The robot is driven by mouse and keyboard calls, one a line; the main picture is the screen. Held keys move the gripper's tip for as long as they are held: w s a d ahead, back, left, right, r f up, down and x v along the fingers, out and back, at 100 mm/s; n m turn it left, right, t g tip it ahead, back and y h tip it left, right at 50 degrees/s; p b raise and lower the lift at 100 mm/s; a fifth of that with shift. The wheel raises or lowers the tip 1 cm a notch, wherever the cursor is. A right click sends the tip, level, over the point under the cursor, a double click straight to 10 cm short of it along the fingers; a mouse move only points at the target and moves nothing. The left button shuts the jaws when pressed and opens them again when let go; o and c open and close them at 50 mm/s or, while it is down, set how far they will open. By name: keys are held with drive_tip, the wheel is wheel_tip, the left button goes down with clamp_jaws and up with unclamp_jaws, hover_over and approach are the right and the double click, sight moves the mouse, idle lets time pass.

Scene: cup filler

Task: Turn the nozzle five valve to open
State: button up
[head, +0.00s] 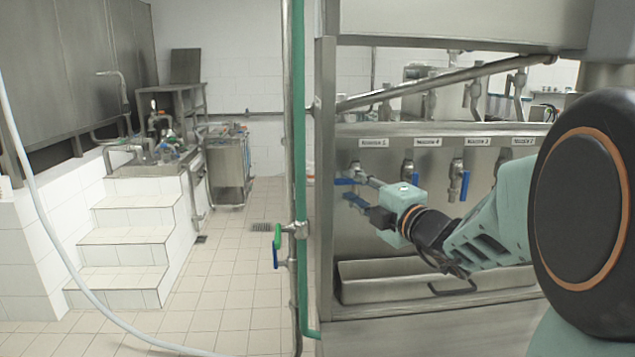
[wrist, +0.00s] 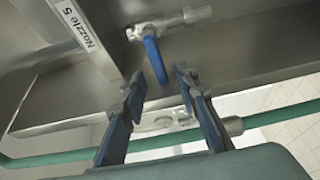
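The nozzle five valve has a metal body (wrist: 172,22) and a blue lever handle (wrist: 154,60) in the wrist view. Beside it is the "Nozzle 5" label (wrist: 78,24), which also shows on the panel in the head view (head: 373,142). My gripper (wrist: 160,80) is open, with one finger on each side of the lever's free end. I see gaps between the lever and both fingers; nothing is held. In the head view my gripper (head: 352,191) reaches to the panel just below the label and partly hides the valve, so the lever is hard to make out there.
More nozzles with blue levers, such as the nozzle 4 valve (head: 407,170) and nozzle 3 valve (head: 456,182), stand to the right. A metal trough (head: 400,290) lies below. A vertical post with a green pipe (head: 299,120) stands left of the panel. Open tiled floor lies further left.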

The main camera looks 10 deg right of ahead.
drive_tip(key=shift+x, duration=1.45)
drive_tip(key=shift+c, duration=0.5)
clamp_jaws()
